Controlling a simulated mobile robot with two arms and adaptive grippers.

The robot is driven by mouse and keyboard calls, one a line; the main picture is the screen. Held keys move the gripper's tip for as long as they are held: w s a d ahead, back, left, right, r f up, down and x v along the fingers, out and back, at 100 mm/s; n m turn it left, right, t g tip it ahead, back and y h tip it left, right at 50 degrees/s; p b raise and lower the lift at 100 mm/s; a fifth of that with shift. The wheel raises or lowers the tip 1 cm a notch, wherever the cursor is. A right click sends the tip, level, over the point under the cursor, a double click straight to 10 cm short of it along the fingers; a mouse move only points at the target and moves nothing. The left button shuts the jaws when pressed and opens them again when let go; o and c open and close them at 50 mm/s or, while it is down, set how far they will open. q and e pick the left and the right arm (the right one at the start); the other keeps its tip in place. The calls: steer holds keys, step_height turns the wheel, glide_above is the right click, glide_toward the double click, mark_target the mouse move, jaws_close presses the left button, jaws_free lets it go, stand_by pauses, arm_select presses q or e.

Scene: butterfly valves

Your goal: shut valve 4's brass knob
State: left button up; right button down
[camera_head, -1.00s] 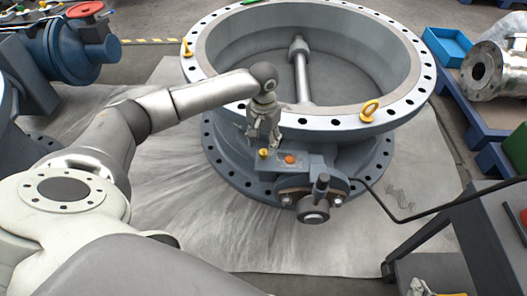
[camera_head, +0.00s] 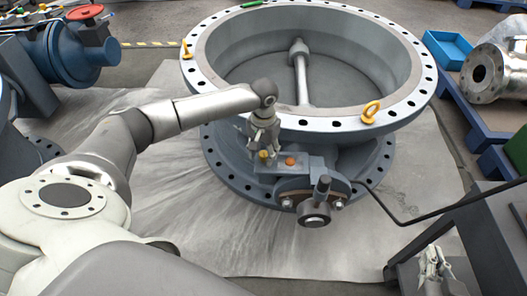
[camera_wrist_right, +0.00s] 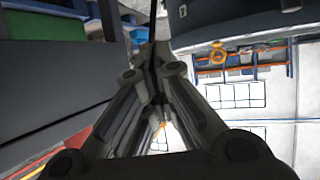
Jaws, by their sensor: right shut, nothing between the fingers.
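A large grey valve (camera_head: 225,165) with a wide round flange lies on the pale sheet. On its side bracket sits a small yellow brass-coloured knob (camera_head: 264,155), with an orange knob (camera_head: 290,161) to its right. My left gripper (camera_head: 264,150) points down from above, with its fingers at the brass-coloured knob and partly covering it. Whether they touch or grip it cannot be made out. My right gripper (camera_head: 433,272) is at the lower right of the head view, away from the knob.
A black bar (camera_head: 415,218) runs from the valve's side towards the right. A blue valve with a red handwheel (camera_head: 85,12) stands at the upper left. A blue tray (camera_head: 449,47) and a metal pipe fitting (camera_head: 485,70) lie at the right. The sheet in front is clear.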

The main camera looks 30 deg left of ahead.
arm_select(q)
steer(key=c, duration=0.7)
steer(key=shift+r, duration=0.1)
steer(key=shift+c, duration=0.4)
arm_select(e)
steer(key=shift+r, duration=0.1)
arm_select(q)
steer(key=p, duration=0.4)
steer(key=shift+w+r+m, duration=0.2)
steer(key=shift+r+m, duration=0.1)
steer(key=m+p, duration=0.1)
steer(key=p, duration=0.4)
steer(key=shift+f+m+p, duration=0.2)
steer(key=shift+m+p, duration=0.35)
steer(key=shift+m, duration=0.05)
steer(key=shift+f, duration=0.1)
arm_select(e)
steer(key=s+d+f+g, duration=0.1)
steer(key=s+f+g, duration=0.2)
steer(key=f, duration=0.4)
steer(key=s+d+f+g+h, duration=0.1)
steer(key=s+d+f+g, duration=0.1)
steer(key=s+f, duration=0.4)
steer(key=s+d+f+g+h, duration=0.1)
steer(key=s+f+g, duration=0.4)
steer(key=f, duration=0.5)
steer(key=shift+d, duration=0.3)
